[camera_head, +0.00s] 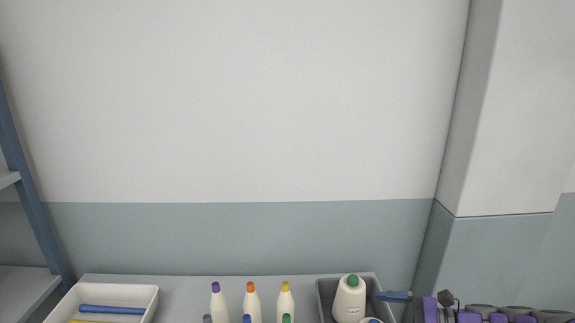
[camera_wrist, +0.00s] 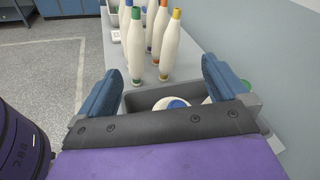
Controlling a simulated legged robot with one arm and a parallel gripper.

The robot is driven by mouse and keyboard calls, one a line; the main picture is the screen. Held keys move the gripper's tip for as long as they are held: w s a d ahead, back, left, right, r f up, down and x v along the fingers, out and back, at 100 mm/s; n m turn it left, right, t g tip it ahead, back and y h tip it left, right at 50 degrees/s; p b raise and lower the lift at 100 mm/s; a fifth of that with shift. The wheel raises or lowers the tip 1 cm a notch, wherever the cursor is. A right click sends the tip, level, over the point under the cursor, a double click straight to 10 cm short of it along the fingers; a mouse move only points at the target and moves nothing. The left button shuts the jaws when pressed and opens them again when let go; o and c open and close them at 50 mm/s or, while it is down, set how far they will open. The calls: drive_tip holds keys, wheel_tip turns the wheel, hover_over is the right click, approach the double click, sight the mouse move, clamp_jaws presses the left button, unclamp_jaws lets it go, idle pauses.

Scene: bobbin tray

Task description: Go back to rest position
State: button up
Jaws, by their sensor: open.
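My gripper (camera_head: 396,296) is at the lower right in the head view, with a blue finger beside the right end of a grey tray (camera_head: 321,291). In the wrist view my gripper (camera_wrist: 160,68) has its two blue fingers spread wide, with nothing held between them. The grey tray (camera_wrist: 139,99) shows below and between the fingers. In the head view a white bobbin with a green top (camera_head: 351,300) stands in the tray. A blue-topped bobbin (camera_wrist: 160,104) in the tray is partly hidden by my gripper in the wrist view.
Several slim white bobbins (camera_head: 251,304) with coloured tops stand on the grey table (camera_head: 185,290), left of the tray. A white bin (camera_head: 151,297) with a blue rod (camera_head: 112,310) is at the left. A wall is behind; a pillar (camera_head: 505,255) stands at right.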

drive_tip(key=s+a+r+n+g+h, duration=0.3)
drive_tip(key=s+a+n+g+h, duration=0.35)
drive_tip(key=s+a+n, duration=0.65)
drive_tip(key=s+d+n+h, duration=0.2)
drive_tip(key=s+h, duration=0.2)
drive_tip(key=s, duration=0.5)
drive_tip(key=s+d+f+n+h, duration=0.1)
drive_tip(key=s+d+n+h, duration=0.1)
drive_tip(key=s, duration=0.7)
drive_tip(key=n+h, duration=0.1)
drive_tip(key=h, duration=0.1)
drive_tip(key=shift+d+f+h, duration=0.25)
drive_tip(key=shift+h, duration=0.1)
drive_tip(key=shift+c, duration=0.2)
